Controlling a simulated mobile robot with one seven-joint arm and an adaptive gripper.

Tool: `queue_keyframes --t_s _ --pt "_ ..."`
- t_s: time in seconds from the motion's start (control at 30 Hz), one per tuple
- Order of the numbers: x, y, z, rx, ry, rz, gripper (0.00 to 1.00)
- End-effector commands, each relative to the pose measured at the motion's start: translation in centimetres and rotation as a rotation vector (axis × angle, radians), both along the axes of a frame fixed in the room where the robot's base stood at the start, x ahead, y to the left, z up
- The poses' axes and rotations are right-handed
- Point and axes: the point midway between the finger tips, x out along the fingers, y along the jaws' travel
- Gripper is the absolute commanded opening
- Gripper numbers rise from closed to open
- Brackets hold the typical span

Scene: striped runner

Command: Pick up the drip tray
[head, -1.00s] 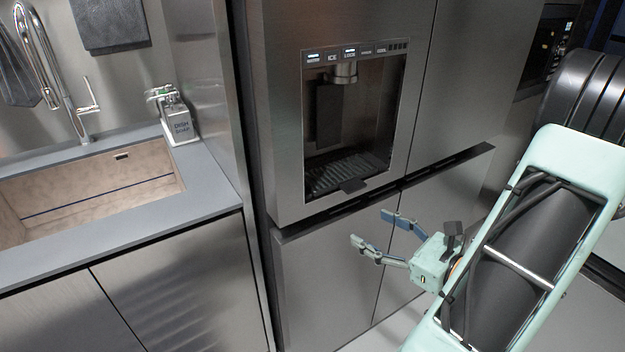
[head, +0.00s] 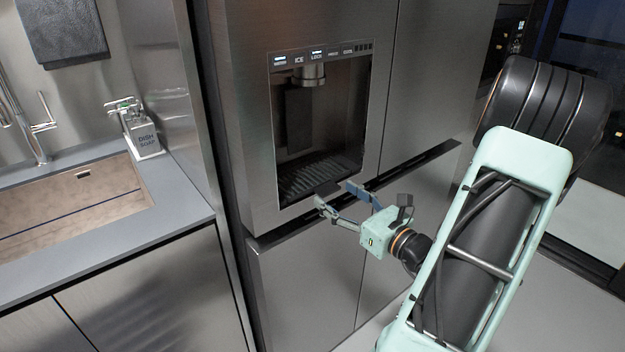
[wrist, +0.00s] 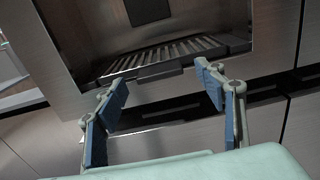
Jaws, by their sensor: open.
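The drip tray (head: 318,177) is a dark ribbed tray at the bottom of the dispenser recess in the fridge door. In the wrist view the drip tray (wrist: 165,56) shows its slats and a dark front tab (wrist: 160,71) jutting out over the recess edge. My gripper (head: 335,195) is open and empty, just in front of and slightly below the tab. In the wrist view the fingers of my gripper (wrist: 162,78) stand on either side of the tab, apart from it as far as I can tell. In the head view the fingers partly cover the tab.
The steel fridge (head: 430,90) has a dark handle groove (head: 415,165) just below the dispenser. A dispenser nozzle (head: 312,75) hangs above the tray.

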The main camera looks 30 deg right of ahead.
Motion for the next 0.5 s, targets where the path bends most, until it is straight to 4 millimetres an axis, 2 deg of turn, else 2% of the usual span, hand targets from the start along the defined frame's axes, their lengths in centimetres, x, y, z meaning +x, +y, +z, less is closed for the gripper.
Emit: queue_keyframes --t_s 0.1,0.37,0.5 --pt "1.23 0.17 -0.03 0.0 -0.001 0.002 0.64" --pt "1.46 0.13 -0.03 0.0 0.001 -0.001 0.64" --pt "1.45 0.12 -0.03 0.0 0.001 0.0 0.49"
